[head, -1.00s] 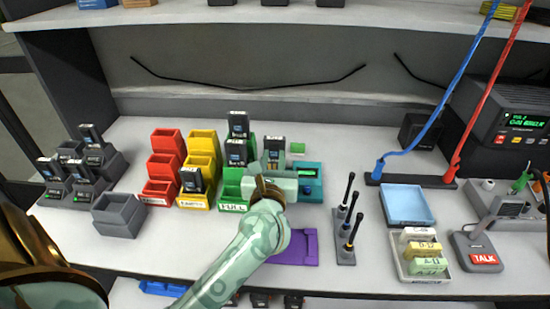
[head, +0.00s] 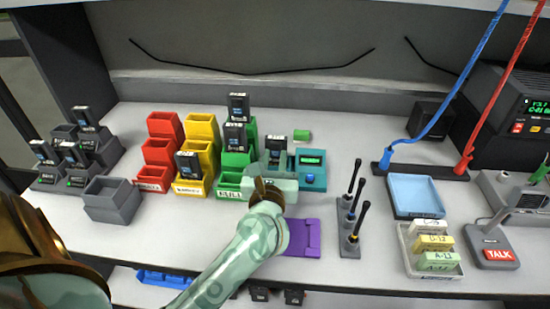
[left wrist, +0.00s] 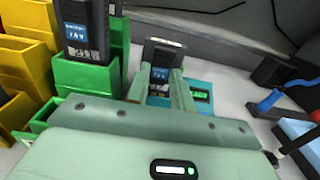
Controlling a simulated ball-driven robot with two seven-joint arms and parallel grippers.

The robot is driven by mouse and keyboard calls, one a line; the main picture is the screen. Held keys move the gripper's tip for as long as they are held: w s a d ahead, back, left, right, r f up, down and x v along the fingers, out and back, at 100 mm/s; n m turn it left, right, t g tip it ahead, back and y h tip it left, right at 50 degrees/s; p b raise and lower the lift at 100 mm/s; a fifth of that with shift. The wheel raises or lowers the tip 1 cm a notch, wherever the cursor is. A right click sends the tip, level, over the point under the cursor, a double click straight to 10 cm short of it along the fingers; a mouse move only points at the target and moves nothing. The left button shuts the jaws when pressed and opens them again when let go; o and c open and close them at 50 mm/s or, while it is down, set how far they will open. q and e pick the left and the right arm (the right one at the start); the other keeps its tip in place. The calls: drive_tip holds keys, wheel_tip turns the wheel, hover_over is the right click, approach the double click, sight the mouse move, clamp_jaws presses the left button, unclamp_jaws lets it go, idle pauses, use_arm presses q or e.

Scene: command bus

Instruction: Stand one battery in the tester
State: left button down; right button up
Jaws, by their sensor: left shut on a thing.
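My left gripper (head: 274,168) is shut on a dark battery (head: 276,143), which stands upright between its fingers. In the left wrist view the battery (left wrist: 161,55) shows its label and top. The teal tester (head: 312,170), with a green-lit display, is beside the gripper on the right. In the left wrist view the tester (left wrist: 201,104) shows behind and right of the fingers. The battery's lower end is hidden by the gripper, so I cannot tell whether it is seated in the tester. My right gripper is not in view.
Green bins (head: 228,180) with batteries stand close left of the gripper, then yellow bins (head: 204,130) and red bins (head: 158,152). Grey holders (head: 110,200) are farther left. A purple tray (head: 302,238) and a tool rack (head: 349,243) are in front and right.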

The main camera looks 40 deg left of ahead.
use_arm(q)
drive_tip(key=shift+f, duration=0.2)
idle(0.5)
drive_tip(key=c, duration=1.1)
unclamp_jaws()
drive_tip(key=shift+c, duration=0.2)
drive_tip(key=p+v, duration=0.1)
drive_tip(key=v, duration=1.5)
drive_tip(key=shift+s+d, duration=0.15)
drive_tip(key=shift+f, duration=0.1)
